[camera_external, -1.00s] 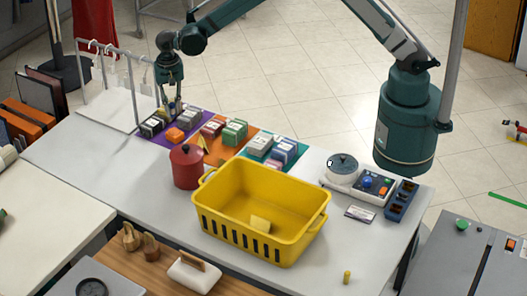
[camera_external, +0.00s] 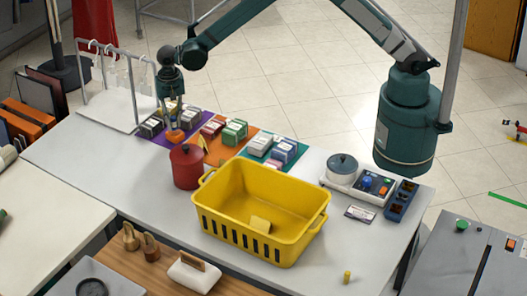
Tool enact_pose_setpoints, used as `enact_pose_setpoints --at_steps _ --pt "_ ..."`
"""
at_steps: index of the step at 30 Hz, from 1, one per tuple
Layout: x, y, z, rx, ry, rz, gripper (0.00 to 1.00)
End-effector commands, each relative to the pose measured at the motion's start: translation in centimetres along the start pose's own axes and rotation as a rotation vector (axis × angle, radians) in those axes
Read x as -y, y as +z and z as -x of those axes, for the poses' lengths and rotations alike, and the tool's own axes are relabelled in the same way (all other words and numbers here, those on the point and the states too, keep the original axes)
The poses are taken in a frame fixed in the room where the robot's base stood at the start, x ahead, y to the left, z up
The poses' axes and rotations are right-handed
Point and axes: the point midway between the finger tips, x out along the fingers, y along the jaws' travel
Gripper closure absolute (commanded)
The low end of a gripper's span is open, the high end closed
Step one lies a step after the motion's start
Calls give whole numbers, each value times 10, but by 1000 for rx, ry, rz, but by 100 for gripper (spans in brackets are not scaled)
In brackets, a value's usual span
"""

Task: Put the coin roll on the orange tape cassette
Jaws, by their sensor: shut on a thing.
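The orange tape cassette (camera_external: 175,137) is a small orange block on the purple mat at the back left of the table. My gripper (camera_external: 175,129) points down at it, with its fingers shut on it; the fingers hide part of it. I cannot tell whether it still touches the mat. A small upright yellow cylinder (camera_external: 347,277), which looks like the coin roll, stands alone near the table's front right edge, far from my gripper.
A red canister (camera_external: 186,167) and a yellow basket (camera_external: 208,205) stand in front of the mats. Several small boxes (camera_external: 234,132) sit on the purple, orange and teal mats. A hanger rail (camera_external: 81,75) rises behind left. The table's left front is clear.

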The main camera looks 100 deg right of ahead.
Motion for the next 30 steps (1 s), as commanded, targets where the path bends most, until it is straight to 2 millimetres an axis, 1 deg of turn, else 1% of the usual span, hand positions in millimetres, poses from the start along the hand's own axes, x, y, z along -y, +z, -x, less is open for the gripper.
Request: enact_pose_setpoints --at_steps 1,4,13,18,19,21,22,30 --pt "0 0 -5 0 0 0 100" --pt "0 0 -11 0 0 0 100" --pt "0 0 -12 0 0 0 100" --pt "0 0 -16 0 0 0 100" --pt "0 0 -15 0 0 0 83" --pt "0 0 -15 0 0 0 73" --pt "0 0 -15 0 0 0 70" --pt "0 0 -14 0 0 0 70"
